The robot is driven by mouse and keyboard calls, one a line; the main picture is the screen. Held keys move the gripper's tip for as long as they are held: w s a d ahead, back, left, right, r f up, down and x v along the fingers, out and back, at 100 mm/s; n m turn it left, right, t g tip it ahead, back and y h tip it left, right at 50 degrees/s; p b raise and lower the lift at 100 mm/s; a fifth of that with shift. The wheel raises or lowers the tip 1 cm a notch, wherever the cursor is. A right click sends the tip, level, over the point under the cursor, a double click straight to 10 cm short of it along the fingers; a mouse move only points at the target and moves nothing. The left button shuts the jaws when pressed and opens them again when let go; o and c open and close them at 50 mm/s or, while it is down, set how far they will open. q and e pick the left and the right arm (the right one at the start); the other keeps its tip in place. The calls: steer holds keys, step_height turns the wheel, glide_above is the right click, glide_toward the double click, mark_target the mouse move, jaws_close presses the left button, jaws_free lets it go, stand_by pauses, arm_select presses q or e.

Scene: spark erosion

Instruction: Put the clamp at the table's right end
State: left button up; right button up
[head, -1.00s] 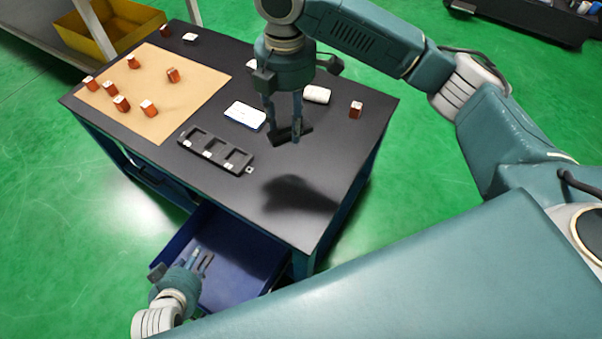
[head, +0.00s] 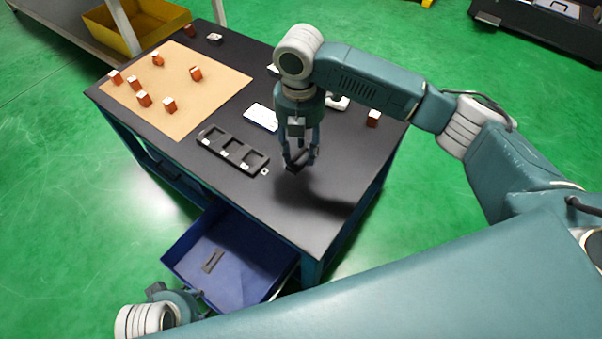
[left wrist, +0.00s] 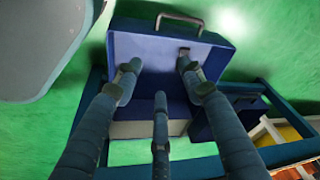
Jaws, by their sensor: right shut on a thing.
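The clamp (head: 297,159) is a small dark piece, partly hidden by the fingers that hold it. My right gripper (head: 299,155) is shut on it, pointing down, and holds it above the black table (head: 310,220), right of the three-compartment tray. A shadow falls on the table below and to the right. My left gripper (head: 195,298) is low at the near left, beside the open blue drawer (head: 245,285).
The black tray (head: 233,150) lies mid-table, with a white-and-blue box (head: 261,117) behind it. A dark piece (head: 212,261) lies in the drawer. The table's near right is bare.

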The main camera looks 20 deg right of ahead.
glide_above(300, 178)
step_height(300, 178, down, 5)
steer(key=shift+f+b, duration=0.15)
steer(key=shift+b, duration=0.3)
step_height(300, 178, down, 3)
steer(key=shift+f+b, duration=0.15)
steer(key=shift+b, duration=0.3)
steer(key=shift+w+f, duration=0.1)
steer(key=shift+f, duration=0.05)
arm_select(q)
steer(key=v, duration=0.8)
steer(key=shift+w+r+t, duration=0.2)
steer(key=shift+w+t, duration=0.1)
steer(key=shift+a+f, duration=0.1)
steer(key=shift+a, duration=0.05)
arm_select(e)
steer(key=o, duration=1.4)
steer(key=shift+f, duration=0.1)
arm_select(q)
steer(key=shift+f, duration=0.15)
steer(key=shift+f, duration=0.1)
